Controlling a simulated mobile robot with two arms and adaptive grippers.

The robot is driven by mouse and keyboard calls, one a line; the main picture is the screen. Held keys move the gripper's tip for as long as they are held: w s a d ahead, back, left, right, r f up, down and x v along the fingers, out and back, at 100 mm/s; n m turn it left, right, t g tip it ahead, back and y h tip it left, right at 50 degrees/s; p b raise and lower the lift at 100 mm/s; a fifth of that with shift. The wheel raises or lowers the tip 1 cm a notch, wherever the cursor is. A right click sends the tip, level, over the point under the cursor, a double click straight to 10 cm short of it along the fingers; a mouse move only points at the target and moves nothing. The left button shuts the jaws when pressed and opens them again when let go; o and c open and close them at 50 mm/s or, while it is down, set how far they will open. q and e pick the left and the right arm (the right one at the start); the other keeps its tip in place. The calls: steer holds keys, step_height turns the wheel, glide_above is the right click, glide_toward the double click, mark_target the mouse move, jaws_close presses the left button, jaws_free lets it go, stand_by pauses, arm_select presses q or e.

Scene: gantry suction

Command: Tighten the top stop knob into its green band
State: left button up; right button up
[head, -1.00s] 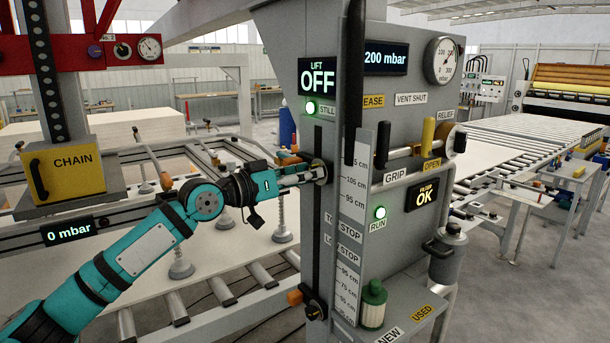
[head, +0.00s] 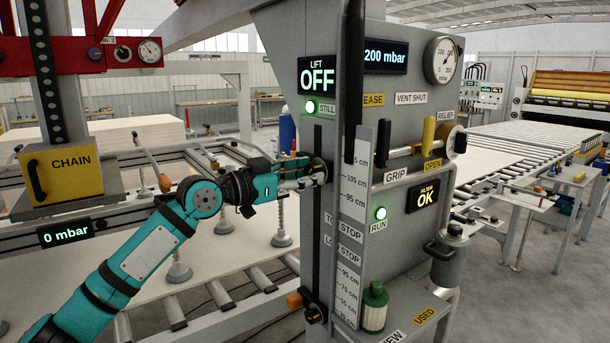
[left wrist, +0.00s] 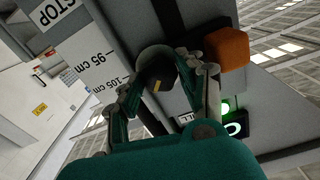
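The top stop knob (left wrist: 157,78) is dark with a small yellow mark and sits before a grey round disc in the left wrist view. My left gripper (head: 316,172) reaches it from the left at the column's slot. Its fingers lie on both sides of the knob, shut on it. An orange block (left wrist: 228,48) is beside the knob. I cannot make out a green band; the fingers hide part of the knob's surround. My right gripper is not in view.
The grey column carries a cm scale (head: 353,190), an OFF display (head: 318,80) and a lower black knob (head: 315,313) with an orange block (head: 294,300). A grip lever (head: 428,135) and a green-capped filter (head: 374,308) stand to the right. Suction cups hang behind my arm.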

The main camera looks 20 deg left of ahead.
arm_select(q)
steer(key=o, duration=0.4)
steer(key=shift+c, duration=0.2)
steer(key=v, duration=1.2)
